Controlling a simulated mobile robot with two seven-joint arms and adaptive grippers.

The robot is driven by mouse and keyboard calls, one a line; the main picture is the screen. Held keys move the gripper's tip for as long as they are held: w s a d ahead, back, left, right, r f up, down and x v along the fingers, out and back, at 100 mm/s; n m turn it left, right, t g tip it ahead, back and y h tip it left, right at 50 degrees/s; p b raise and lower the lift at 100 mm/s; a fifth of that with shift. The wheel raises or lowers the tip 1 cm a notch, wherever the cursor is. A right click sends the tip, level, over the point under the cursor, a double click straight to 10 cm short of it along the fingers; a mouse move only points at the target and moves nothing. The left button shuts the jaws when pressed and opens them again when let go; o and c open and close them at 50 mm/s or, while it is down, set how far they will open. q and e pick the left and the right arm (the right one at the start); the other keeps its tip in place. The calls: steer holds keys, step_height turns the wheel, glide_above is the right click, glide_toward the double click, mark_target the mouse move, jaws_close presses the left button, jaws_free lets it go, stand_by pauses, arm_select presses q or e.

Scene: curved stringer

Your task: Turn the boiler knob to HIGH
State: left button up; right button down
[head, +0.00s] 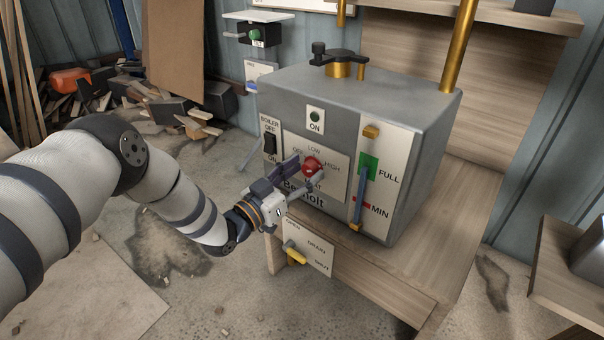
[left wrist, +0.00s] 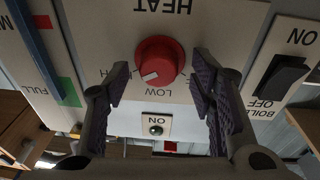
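The red boiler knob (head: 312,166) sits on the white panel at the front of the grey boiler (head: 350,92). In the left wrist view, upside down, the knob (left wrist: 164,58) has a white pointer mark at its lower left, between the LOW and HIGH labels. The HIGH label (head: 332,168) is right of the knob in the head view. My left gripper (head: 304,178) is open at the knob. In the wrist view its fingers (left wrist: 160,84) stand on either side of the knob with gaps showing. The OFF label is partly hidden by a finger there. My right gripper is out of view.
A boiler rocker switch (head: 270,143) is left of the knob. A level gauge with a blue bar (head: 360,195) is to the right. A yellow drain handle (head: 296,255) is below. The boiler stands on a wooden bench (head: 410,262); scrap wood (head: 185,115) lies at the back left.

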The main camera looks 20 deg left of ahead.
arm_select(q)
steer(key=v, duration=1.2)
steer(key=shift+s+f, duration=0.1)
steer(key=shift+f, duration=0.05)
